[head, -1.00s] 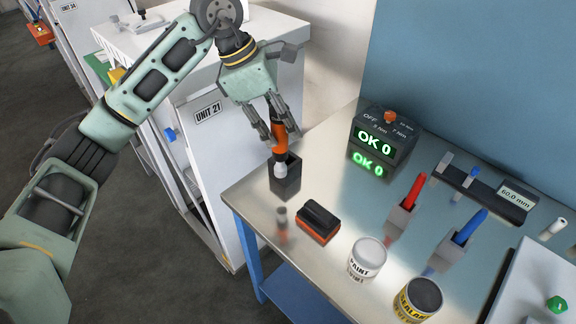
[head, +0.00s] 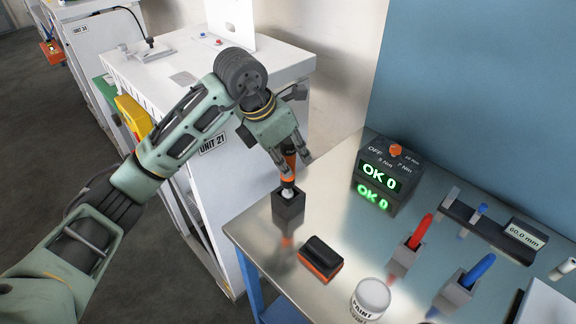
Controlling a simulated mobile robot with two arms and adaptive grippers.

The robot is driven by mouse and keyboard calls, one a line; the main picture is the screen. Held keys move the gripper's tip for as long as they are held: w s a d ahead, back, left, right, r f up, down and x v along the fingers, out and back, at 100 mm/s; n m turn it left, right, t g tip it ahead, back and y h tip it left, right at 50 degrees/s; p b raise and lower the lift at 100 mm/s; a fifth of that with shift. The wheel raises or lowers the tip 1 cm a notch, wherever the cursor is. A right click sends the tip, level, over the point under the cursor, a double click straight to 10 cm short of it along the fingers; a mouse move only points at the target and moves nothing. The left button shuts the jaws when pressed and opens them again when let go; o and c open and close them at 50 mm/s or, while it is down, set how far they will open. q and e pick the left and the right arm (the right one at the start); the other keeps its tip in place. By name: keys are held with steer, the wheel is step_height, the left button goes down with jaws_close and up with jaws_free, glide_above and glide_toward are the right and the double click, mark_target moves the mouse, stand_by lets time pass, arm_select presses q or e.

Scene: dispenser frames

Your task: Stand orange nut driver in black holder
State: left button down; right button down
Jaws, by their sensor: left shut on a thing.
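The orange nut driver (head: 288,168) is upright, with its pale lower end in the opening of the black holder (head: 288,208). How deep it sits inside is hidden by the holder's walls. The holder is a small open-topped box near the left corner of the metal table. My left gripper (head: 290,160) comes from above and is shut on the driver's orange handle, with its fingers on either side. My right gripper is not in view.
On the metal table (head: 325,220) are an orange-black block (head: 320,259), a paint can (head: 370,299), a display box (head: 381,175) reading "OK 0", and red (head: 421,232) and blue (head: 478,270) tools in grey holders. A white cabinet (head: 225,175) stands left; a blue panel (head: 475,90) rises behind.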

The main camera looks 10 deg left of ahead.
arm_select(q)
step_height(320, 180, down, 3)
steer(key=shift+f+p, duration=0.15)
steer(key=shift+p, duration=0.3)
steer(key=shift+f, duration=0.15)
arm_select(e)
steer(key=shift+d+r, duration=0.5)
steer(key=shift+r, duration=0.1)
arm_select(q)
steer(key=shift+f, duration=0.1)
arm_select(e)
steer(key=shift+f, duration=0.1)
arm_select(q)
steer(key=c, duration=1.4)
jaws_free()
steer(key=shift+s, duration=0.1)
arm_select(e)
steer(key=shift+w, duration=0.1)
arm_select(q)
steer(key=shift+b+v, duration=1.4)
steer(key=shift+v, duration=4.65)
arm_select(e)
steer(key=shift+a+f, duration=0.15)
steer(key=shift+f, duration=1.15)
